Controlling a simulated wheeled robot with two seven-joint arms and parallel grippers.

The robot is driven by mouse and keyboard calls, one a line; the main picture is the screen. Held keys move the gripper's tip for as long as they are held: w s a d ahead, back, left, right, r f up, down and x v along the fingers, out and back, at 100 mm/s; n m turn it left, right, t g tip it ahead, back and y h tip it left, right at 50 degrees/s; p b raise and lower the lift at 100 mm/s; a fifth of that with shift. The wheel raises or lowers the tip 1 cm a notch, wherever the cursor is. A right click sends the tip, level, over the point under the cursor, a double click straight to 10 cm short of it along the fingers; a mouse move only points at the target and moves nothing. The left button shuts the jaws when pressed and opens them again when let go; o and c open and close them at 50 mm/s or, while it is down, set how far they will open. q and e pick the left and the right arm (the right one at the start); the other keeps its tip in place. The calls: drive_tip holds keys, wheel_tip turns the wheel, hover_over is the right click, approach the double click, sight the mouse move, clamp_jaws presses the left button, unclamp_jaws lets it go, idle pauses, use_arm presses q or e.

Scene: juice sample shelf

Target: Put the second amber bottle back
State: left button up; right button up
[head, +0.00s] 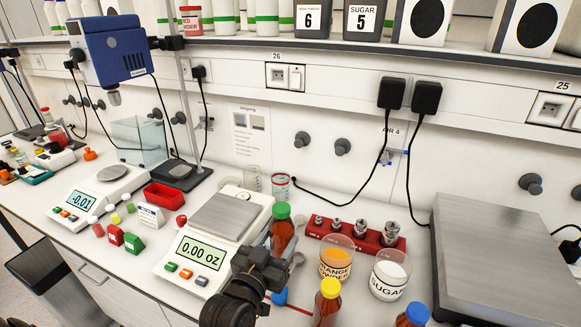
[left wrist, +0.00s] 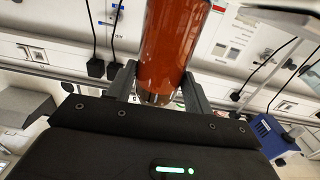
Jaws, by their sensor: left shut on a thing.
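My left gripper (head: 270,258) is shut on an amber bottle with a green cap (head: 283,236). The bottle looks about upright, just right of the white scale that reads 0.00 oz (head: 214,240); I cannot tell whether its base touches the bench. In the left wrist view the amber bottle (left wrist: 172,45) stands between both fingers, its cap out of the picture. A yellow-capped amber bottle (head: 326,304) and a blue-capped amber bottle (head: 410,317) stand at the front edge of the view, partly cut off. My right gripper is not in view.
To the right stand the orange powder jar (head: 336,262) and the sugar jar (head: 390,276), then a large steel plate (head: 500,250). A second scale (head: 100,195) and red tray (head: 164,196) are left.

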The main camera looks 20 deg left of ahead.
use_arm(q)
drive_tip(key=shift+n+y, duration=0.4)
drive_tip(key=shift+y, duration=0.2)
drive_tip(key=w+r+p, duration=0.1)
drive_tip(key=r, duration=0.1)
drive_tip(key=w+a+r+p, duration=0.1)
drive_tip(key=r+p, duration=0.1)
drive_tip(key=r, duration=0.1)
drive_tip(key=w+a+r+p, duration=0.1)
drive_tip(key=r, duration=0.1)
drive_tip(key=shift+a+r+p, duration=0.2)
drive_tip(key=shift+a+p, duration=0.05)
drive_tip(key=shift+p, duration=0.1)
drive_tip(key=w+a+r+n+g+y+p, duration=0.1)
drive_tip(key=w+a+r+n+y+p, duration=0.15)
drive_tip(key=a, duration=0.35)
drive_tip(key=w+a+r+n+y+p, duration=0.1)
drive_tip(key=w+a+r+y+p, duration=0.2)
drive_tip(key=a, duration=0.4)
drive_tip(key=a+f+n+g+y+p, duration=0.1)
drive_tip(key=a+f+n+g+y, duration=0.1)
drive_tip(key=a, duration=0.4)
drive_tip(key=shift+w+a+f+n+y, duration=0.25)
drive_tip(key=shift+w+f+n+y, duration=0.15)
drive_tip(key=shift+f+y, duration=0.45)
drive_tip(key=shift+f, duration=0.1)
